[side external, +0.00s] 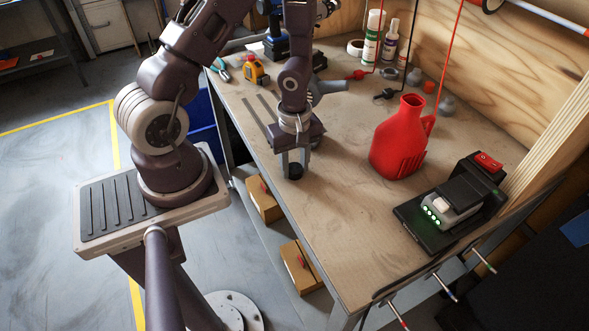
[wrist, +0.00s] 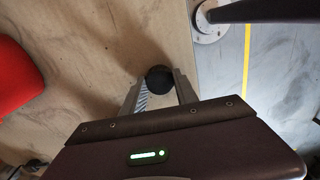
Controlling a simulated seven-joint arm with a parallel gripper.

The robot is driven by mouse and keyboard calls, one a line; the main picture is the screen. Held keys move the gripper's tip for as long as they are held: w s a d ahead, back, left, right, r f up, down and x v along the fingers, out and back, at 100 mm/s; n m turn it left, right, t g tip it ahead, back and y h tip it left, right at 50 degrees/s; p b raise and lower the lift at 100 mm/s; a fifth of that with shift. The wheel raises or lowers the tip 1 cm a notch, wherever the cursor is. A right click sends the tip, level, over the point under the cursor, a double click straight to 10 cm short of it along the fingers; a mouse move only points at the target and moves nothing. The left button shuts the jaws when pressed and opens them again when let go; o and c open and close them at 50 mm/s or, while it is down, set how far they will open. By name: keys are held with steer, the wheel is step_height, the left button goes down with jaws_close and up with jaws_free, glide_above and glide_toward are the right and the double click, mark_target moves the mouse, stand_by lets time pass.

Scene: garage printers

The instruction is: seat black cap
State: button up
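The black cap (side external: 295,171) is a small dark round piece low between the fingertips of my gripper (side external: 295,165), just above or on the bench. In the wrist view the cap (wrist: 159,79) sits between the two grey fingertips (wrist: 159,85), which appear to press on it from both sides. I cannot tell whether it touches the bench. The red jug (side external: 400,140) stands upright to the right of my gripper, with its open neck upward and its handle to the right. Only part of the jug (wrist: 18,75) shows at the left edge of the wrist view.
A black charger with a lit battery (side external: 440,208) is at the bench's front right. Grey caps (side external: 447,105) and an orange cap (side external: 429,87) lie behind the jug. Cables hang near there. A yellow tape measure (side external: 256,72) and bottles (side external: 373,38) stand farther back. Bench between gripper and jug is clear.

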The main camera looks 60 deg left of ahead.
jaws_close()
step_height(320, 180, up, 33)
steer(key=w+r+n, duration=0.2)
steer(key=w+n, duration=0.1)
steer(key=w, duration=1.3)
steer(key=w+d+f+n, duration=0.1)
steer(key=w+d+f, duration=0.6)
steer(key=w+d, duration=0.1)
steer(key=shift+d+f, duration=0.15)
steer(key=shift+f, duration=0.2)
